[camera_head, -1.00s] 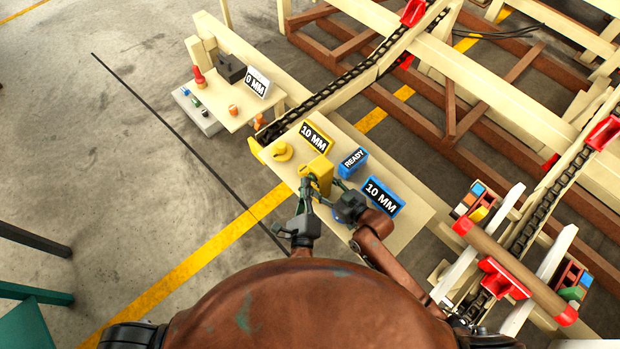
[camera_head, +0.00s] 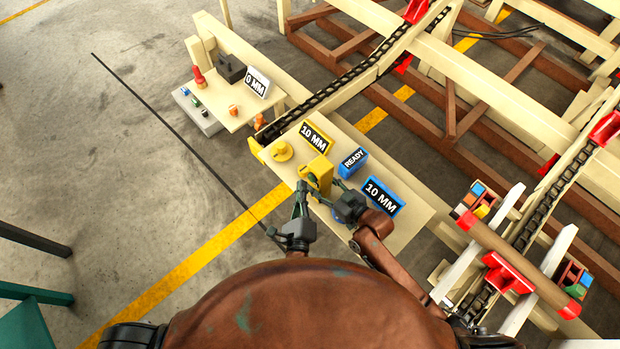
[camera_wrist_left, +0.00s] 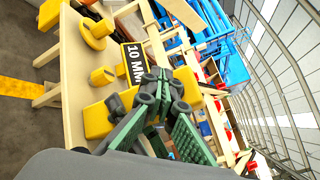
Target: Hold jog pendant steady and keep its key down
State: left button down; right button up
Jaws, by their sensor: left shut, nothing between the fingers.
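My right gripper (camera_head: 328,193) is at the box's near right side. Its fingertips are too small and overlapped to tell if they grip. Whether a key is pressed cannot be seen.
The pale bench (camera_head: 405,228) also carries a yellow "10 MM" sign (camera_head: 316,138), a yellow round knob (camera_head: 281,151), a blue READY box (camera_head: 353,162) and a blue "10 MM" sign (camera_head: 383,197). A chain conveyor (camera_head: 340,87) runs behind. Open floor lies left.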

jog(key=shift+s+f, duration=0.1)
jog(key=shift+f, duration=0.25)
pick_arm(q)
jog(key=s+a, duration=0.3)
jog(key=shift+s+a, duration=0.25)
jog(key=shift+a, duration=0.05)
dwell(1.6)
pick_arm(e)
jog(key=o, duration=1.2)
jog(key=shift+c, duration=0.2)
jog(key=o, duration=0.4)
jog(key=shift+r, duration=0.25)
jog(key=v, duration=1.2)
jog(key=shift+r, duration=0.1)
